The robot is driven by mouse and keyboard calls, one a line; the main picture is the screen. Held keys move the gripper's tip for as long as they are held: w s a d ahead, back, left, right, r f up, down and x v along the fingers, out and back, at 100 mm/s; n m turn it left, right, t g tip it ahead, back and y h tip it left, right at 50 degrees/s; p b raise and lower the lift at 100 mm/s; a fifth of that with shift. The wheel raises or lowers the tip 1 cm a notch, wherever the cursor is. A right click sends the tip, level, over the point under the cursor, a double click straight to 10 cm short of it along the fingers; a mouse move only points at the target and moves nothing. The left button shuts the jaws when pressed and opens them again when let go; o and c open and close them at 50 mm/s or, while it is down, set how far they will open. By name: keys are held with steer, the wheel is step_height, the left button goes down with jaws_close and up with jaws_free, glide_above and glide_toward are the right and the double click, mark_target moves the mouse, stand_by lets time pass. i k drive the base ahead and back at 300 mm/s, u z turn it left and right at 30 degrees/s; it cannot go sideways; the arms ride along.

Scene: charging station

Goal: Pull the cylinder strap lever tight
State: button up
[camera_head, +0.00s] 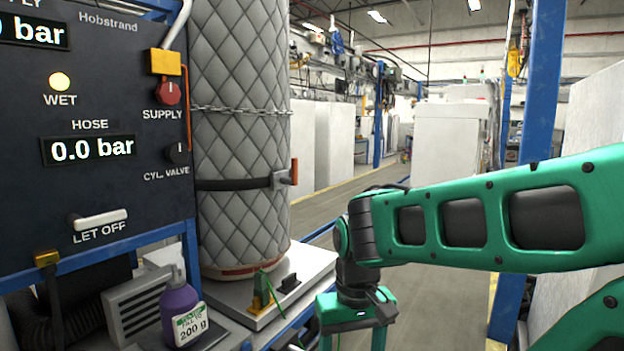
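A tall cylinder (240,120) in a grey quilted cover stands upright on a scale-like metal platform. A black strap (232,185) runs around it at mid-height. On its right side is a grey buckle (279,180) with an orange lever (294,171), which points roughly upright. My gripper (352,343) is at the bottom centre, below and to the right of the lever and well apart from it. Its two green fingers stand apart with a gap between them. The fingertips are cut off by the lower edge, and nothing shows between the visible parts.
A chain (240,109) crosses the cylinder above the strap. A dark control panel (95,190) stands at the left. A purple bottle (181,308) and a green-and-yellow clamp (262,290) are low in front.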

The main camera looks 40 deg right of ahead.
mark_target(294, 181)
steer(key=z, duration=0.45)
steer(key=k, duration=0.9)
steer(key=z, duration=0.3)
steer(key=i, duration=1)
steer(key=z, duration=0.05)
